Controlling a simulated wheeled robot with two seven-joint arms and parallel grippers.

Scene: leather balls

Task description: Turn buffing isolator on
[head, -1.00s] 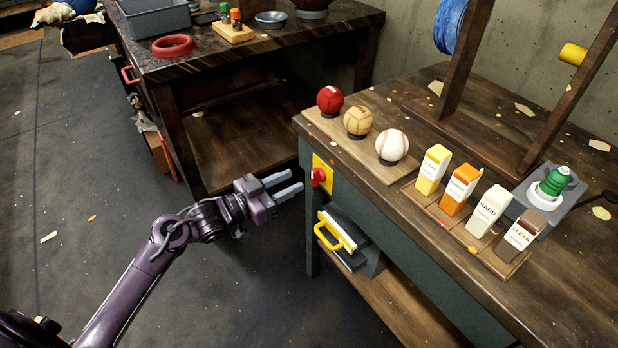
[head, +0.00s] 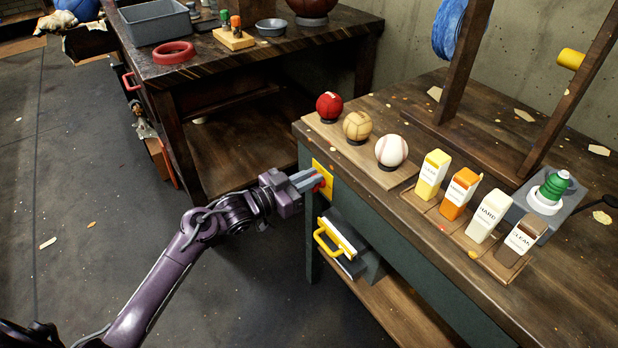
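The buffing isolator is a red rotary knob (head: 320,185) on a yellow plate (head: 326,176), fixed to the left end of the green workbench front. My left gripper (head: 313,181) is at the knob, with its two grey fingers drawn close together and their tips on it. The fingers hide part of the knob, so its exact turn angle cannot be read. My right gripper is not in view.
The workbench top (head: 400,215) carries a red ball (head: 329,105), a tan ball (head: 357,126), a baseball (head: 391,150) and several cartons. Open floor lies left.

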